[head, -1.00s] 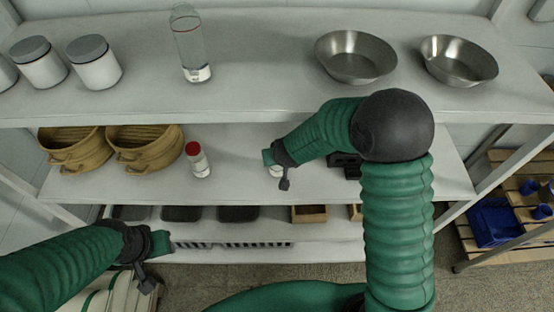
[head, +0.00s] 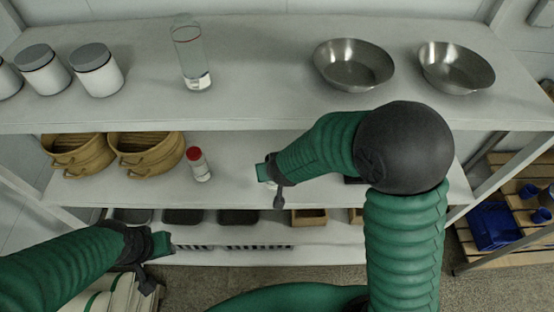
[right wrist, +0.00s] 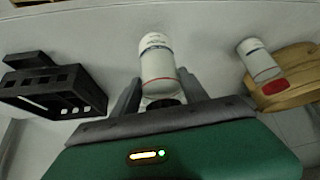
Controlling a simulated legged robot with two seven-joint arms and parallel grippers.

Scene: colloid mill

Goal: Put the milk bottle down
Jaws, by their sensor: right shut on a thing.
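A white bottle with a thin red line (right wrist: 157,62) is between the two dark fingers of my right gripper (right wrist: 160,92), which is shut on it, in the right wrist view. A dark cap shows at its near end. In the head view my right gripper (head: 269,180) is over the middle shelf, and the bottle is mostly hidden by it. I cannot tell whether the bottle touches the shelf. My left gripper (head: 152,262) is in front of the lower shelves at the left, with no object visible in it; its fingers are unclear.
A red-capped white bottle (head: 199,166) stands on the middle shelf (head: 235,185), left of my right gripper, beside tan baskets (head: 146,152). A black crate (right wrist: 55,90) shows in the right wrist view. The top shelf holds jars, a clear bottle (head: 190,58) and metal bowls (head: 353,65).

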